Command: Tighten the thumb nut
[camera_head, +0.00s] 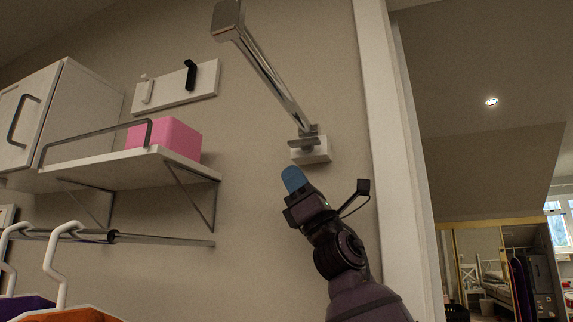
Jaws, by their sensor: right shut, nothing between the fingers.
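A shiny metal arm (268,75) slants down across the wall to a small white wall block (314,152) with a metal clamp piece (303,140) on it. I cannot make out a thumb nut clearly; any nut there is too small or hidden. My right gripper (293,179) has blue fingertips and is shut and empty. In the picture it points up and left, just below the white block, with a visible gap between them. My left gripper is not in view.
A white shelf (115,170) with a rail carries a pink box (163,140). A hook board (176,90) hangs above it, a white cabinet (45,110) at left. Below are a clothes rod (165,241) and hangers (54,265). A white door frame (385,130) stands right.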

